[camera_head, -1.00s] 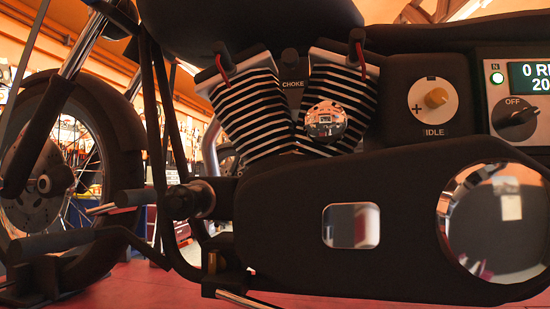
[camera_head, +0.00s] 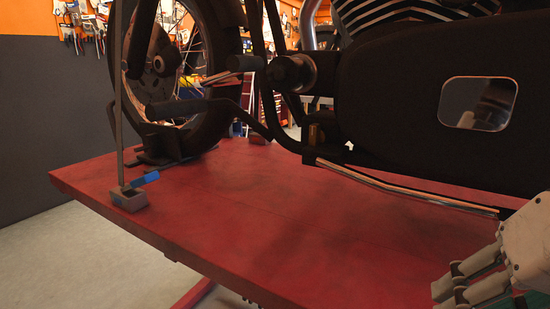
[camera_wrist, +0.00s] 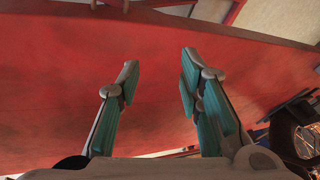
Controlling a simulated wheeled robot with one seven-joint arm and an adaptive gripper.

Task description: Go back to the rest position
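My gripper (camera_head: 450,290) shows at the lower right of the head view, over the red lift platform (camera_head: 230,200) and below the motorcycle's dark engine cover (camera_head: 400,90). In the wrist view my gripper (camera_wrist: 158,85) has its two teal-padded fingers spread apart. Nothing lies between them but the red platform surface (camera_wrist: 50,70) beyond. Part of the gripper is cut off by the head view's right and bottom edges.
The motorcycle's front wheel (camera_head: 205,70) stands on the platform at the left. A small grey block with a blue lever (camera_head: 130,197) sits at the platform's left corner, with a thin rod rising from it. Grey floor (camera_head: 70,260) is open at the lower left.

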